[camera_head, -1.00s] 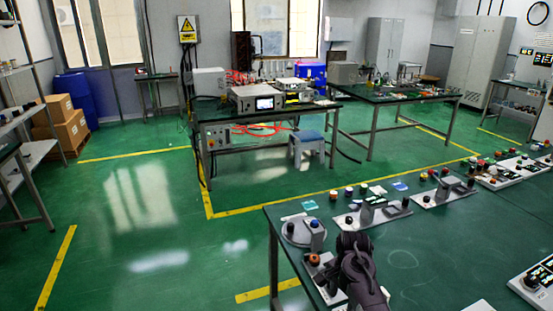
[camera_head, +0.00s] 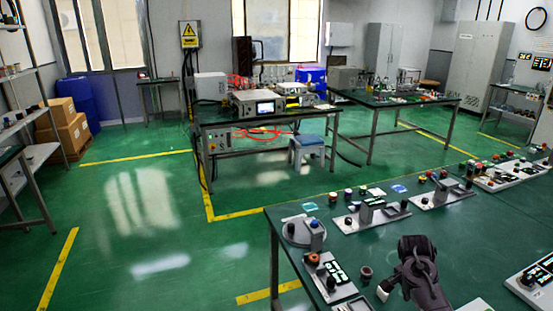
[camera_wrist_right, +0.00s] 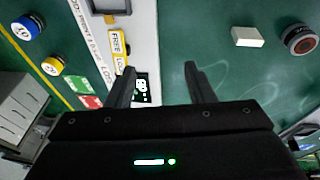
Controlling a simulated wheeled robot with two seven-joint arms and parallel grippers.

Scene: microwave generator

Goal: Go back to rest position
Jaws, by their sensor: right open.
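My right arm and gripper (camera_head: 416,268) show dark at the front of the green table (camera_head: 450,250) in the head view, where the fingertips cannot be made out. In the right wrist view my right gripper (camera_wrist_right: 158,72) is open, with its two black fingers apart and nothing held between them. Past the fingers lie the green table top and a white panel (camera_wrist_right: 140,40) with printed labels. A white block (camera_wrist_right: 248,37) and a dark round knob (camera_wrist_right: 301,39) lie apart from the fingers. My left gripper is not in view.
Control panels with knobs, such as the one with an orange knob (camera_head: 325,272), line the table's left and far edges. Another panel (camera_head: 536,284) stands at the right edge. The table surface between is mostly clear. A workbench with instruments (camera_head: 270,118) stands farther back.

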